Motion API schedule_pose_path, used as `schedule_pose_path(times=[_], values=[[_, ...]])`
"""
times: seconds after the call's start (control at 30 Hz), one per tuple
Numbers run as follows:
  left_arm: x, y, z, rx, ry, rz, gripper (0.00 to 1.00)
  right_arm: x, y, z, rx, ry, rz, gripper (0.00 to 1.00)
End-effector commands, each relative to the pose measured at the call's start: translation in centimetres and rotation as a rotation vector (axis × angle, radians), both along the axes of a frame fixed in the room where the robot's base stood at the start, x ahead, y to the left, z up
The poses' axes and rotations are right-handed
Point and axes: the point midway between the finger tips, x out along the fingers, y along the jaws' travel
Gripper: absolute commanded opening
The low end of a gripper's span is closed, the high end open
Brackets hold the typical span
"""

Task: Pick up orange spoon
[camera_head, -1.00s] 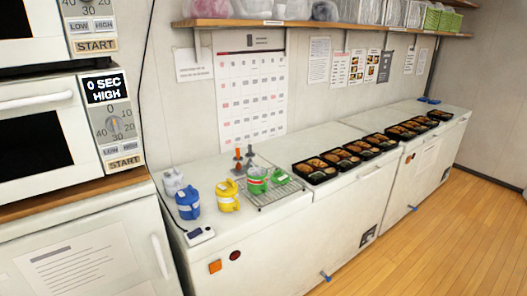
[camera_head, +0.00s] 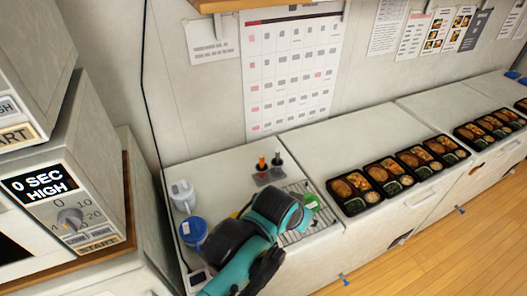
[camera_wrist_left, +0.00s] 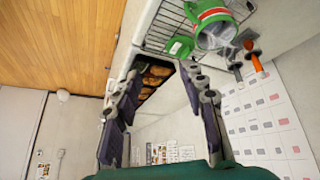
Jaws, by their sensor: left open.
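The orange spoon (camera_head: 262,163) stands upright with its orange end up in a small grey holder (camera_head: 269,177) at the back of the white counter, beside a dark-handled utensil (camera_head: 277,160). In the left wrist view the orange spoon (camera_wrist_left: 257,62) and the dark-handled utensil (camera_wrist_left: 236,66) are at upper right, outside my fingers. My left gripper (camera_wrist_left: 163,75) is open and empty, apart from the spoon.
A green container (camera_wrist_left: 214,30) and green lid (camera_wrist_left: 180,47) are close to the fingers, by a wire rack (camera_wrist_left: 163,25). A white jug (camera_head: 181,195) and blue-lidded container (camera_head: 193,231) stand at left. Bento trays (camera_head: 355,193) line the right. The wall calendar (camera_head: 290,70) is behind.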

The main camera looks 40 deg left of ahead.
Motion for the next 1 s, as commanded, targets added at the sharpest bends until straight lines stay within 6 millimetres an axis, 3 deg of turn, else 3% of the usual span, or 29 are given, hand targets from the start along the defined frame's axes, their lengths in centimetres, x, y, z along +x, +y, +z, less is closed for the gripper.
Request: schedule_pose_path(times=[0.03, 0.1, 0.27, 0.43, 0.57, 0.7, 0.9, 1.0], values=[[0.8, 0.5, 2.9, -0.021, 0.011, 0.045, 0.42, 0.0, 0.0, 2.4, 0.000, 0.000, 0.000, 0.40], [2.3, 1.6, 5.2, -0.070, 0.038, 0.150, 0.42, 0.0, 0.0, 3.9, 0.000, 0.000, 0.000, 0.40], [5.9, 4.3, 6.6, -0.185, 0.100, 0.407, 0.42, 0.0, 0.0, 4.2, 0.000, 0.000, 0.000, 0.40], [10.5, 8.5, 6.5, -0.313, 0.165, 0.739, 0.42, 0.0, 0.0, 4.0, 0.000, 0.000, 0.000, 0.40], [14.4, 13.2, 5.3, -0.420, 0.216, 1.059, 0.42, 0.0, 0.0, 4.0, 0.000, 0.000, 0.000, 0.40], [18.0, 18.9, 2.4, -0.522, 0.258, 1.427, 0.42, 0.0, 0.0, 4.0, 0.000, 0.000, 0.000, 0.40], [20.7, 26.1, -2.8, -0.615, 0.287, 1.878, 0.42, 0.0, 0.0, 4.1, 0.000, 0.000, 0.000, 0.40], [21.1, 28.4, -4.9, -0.637, 0.291, 2.027, 0.42, 0.0, 0.0, 4.1, 0.000, 0.000, 0.000, 0.40]])
